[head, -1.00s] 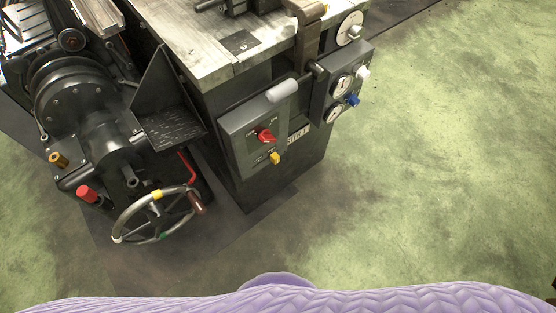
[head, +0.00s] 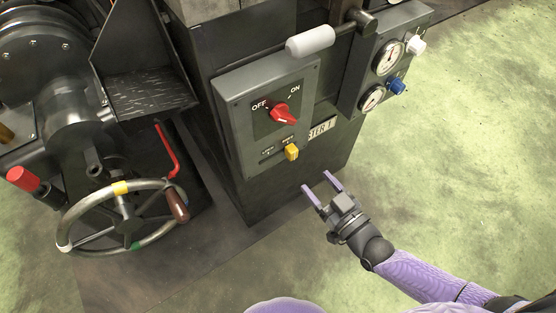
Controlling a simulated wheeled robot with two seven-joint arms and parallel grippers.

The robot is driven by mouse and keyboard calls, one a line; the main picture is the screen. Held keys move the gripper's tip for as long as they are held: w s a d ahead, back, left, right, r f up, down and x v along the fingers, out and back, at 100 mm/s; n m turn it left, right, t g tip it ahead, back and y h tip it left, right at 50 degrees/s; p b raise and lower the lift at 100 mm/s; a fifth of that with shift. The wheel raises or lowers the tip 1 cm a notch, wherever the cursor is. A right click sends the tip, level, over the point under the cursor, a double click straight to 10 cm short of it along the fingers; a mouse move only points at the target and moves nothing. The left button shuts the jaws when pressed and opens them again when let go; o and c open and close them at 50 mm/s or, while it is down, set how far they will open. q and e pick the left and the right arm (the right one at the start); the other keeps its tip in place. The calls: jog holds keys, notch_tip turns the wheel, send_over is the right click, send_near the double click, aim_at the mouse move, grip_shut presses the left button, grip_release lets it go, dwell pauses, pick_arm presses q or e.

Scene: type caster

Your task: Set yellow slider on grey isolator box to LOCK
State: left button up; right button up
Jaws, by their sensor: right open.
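The grey isolator box (head: 235,100) is on the front of the dark machine cabinet. It carries a red rotary switch (head: 281,113) between OFF and ON labels, with its pointer towards the lower right. Below it the yellow slider (head: 291,152) is at the right end of its short track, away from the small left-hand label, which looks like LOCK. My right gripper (head: 321,186) is open and empty, below and to the right of the slider, apart from the box. My left gripper is not in view.
A white-grip lever (head: 310,41) sticks out above the box. A gauge panel (head: 388,60) with a blue knob (head: 397,86) is at the upper right. A handwheel (head: 122,215) and red lever (head: 167,150) stand to the left. The green floor at right is clear.

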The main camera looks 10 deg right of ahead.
aim_at(294, 156)
jog(key=b+x, duration=0.3)
jog(key=x, duration=0.5)
jog(key=shift+w+f, duration=0.1)
jog(key=shift+w, duration=0.15)
jog(key=shift+w+a, duration=0.15)
jog(key=shift+w, duration=0.1)
jog(key=c, duration=0.8)
grip_shut()
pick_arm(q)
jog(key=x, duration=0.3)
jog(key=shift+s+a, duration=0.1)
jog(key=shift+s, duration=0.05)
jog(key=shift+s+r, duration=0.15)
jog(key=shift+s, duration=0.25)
